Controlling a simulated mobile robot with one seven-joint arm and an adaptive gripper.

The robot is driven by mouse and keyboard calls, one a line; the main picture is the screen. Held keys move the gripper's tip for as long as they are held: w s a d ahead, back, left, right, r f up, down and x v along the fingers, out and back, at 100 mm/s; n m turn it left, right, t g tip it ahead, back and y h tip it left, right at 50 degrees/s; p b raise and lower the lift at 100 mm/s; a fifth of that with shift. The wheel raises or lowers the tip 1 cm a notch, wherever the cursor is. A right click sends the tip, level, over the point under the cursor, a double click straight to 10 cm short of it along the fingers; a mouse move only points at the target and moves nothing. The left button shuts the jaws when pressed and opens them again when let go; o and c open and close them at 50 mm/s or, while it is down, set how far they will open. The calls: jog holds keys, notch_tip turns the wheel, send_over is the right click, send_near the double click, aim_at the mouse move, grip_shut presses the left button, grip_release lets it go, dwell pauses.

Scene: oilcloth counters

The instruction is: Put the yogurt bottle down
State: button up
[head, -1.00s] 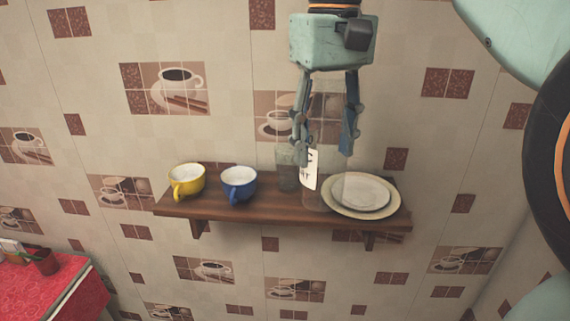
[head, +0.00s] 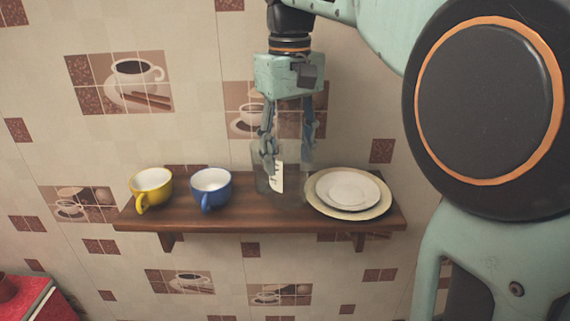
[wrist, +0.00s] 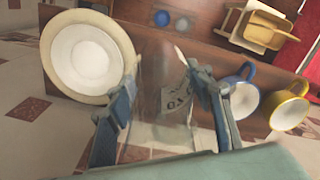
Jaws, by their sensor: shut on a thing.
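The yogurt bottle (head: 277,177) is clear, with a white label with dark lettering. My gripper (head: 288,150) is above the wooden shelf (head: 240,216), its fingers pointing down and shut on the bottle's sides. In the wrist view, the bottle (wrist: 178,104) is between the two fingers (wrist: 165,95). In the head view its lower end is at the shelf top, between the blue cup and the plates. I cannot tell whether it touches the wood. The bottle looks upright.
A blue cup (head: 211,189) and a yellow cup (head: 151,188) stand to the left on the shelf. Stacked plates (head: 348,191) lie close on the right. The tiled wall (head: 200,130) is right behind. A red-covered counter (head: 50,307) is at lower left.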

aim_at(288, 169)
jog(key=f+b, duration=0.2)
jog(key=shift+w+f, duration=0.3)
jog(key=shift+f, duration=0.05)
jog(key=shift+s+f+b, duration=0.15)
jog(key=shift+f+b, duration=0.15)
jog(key=shift+b, duration=0.3)
jog(key=shift+f, duration=0.15)
jog(key=o, duration=1.6)
